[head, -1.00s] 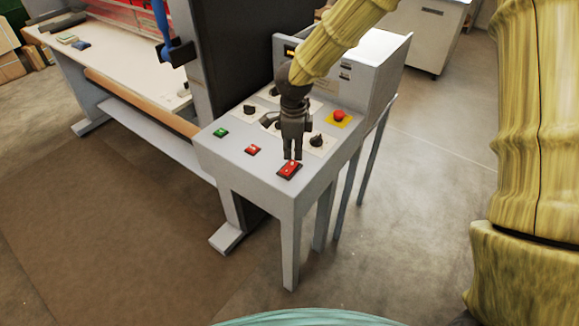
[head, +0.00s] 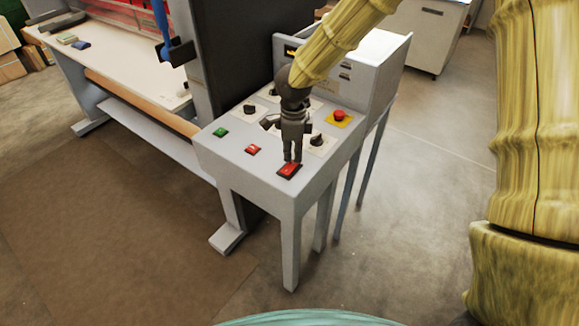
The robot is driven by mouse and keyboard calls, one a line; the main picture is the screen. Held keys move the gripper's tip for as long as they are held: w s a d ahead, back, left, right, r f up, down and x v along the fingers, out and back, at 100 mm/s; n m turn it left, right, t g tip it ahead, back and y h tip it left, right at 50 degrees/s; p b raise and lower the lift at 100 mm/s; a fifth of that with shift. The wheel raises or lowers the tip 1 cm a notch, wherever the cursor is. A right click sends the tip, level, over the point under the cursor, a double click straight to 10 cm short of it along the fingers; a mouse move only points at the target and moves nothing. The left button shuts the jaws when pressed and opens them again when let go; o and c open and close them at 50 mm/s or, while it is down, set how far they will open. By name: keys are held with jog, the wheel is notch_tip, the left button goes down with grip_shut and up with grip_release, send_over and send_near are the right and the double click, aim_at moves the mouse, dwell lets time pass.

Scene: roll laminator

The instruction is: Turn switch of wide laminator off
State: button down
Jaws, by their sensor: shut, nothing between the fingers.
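The wide laminator's grey control panel (head: 232,167) stands on legs in the middle of the head view. A red rocker switch (head: 289,171) in a dark frame sits near the panel's front corner. My gripper (head: 292,160) points down with its fingers shut and empty. Its fingertips are at the back edge of the red switch and appear to touch it or hover just above; I cannot tell which. The gripper hides part of the panel behind it.
The panel also carries a green button (head: 220,132), a smaller red button (head: 253,149), black knobs (head: 317,140) and a red emergency stop (head: 339,115) on yellow. A raised box (head: 375,75) stands behind. The laminator table (head: 110,60) is at left. Floor in front is clear.

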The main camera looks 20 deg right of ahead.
aim_at(293, 163)
jog(key=shift+f, duration=0.85)
dwell(0.6)
jog(key=shift+r, duration=0.15)
jog(key=shift+r+p, duration=3.15)
jog(key=shift+r, duration=0.25)
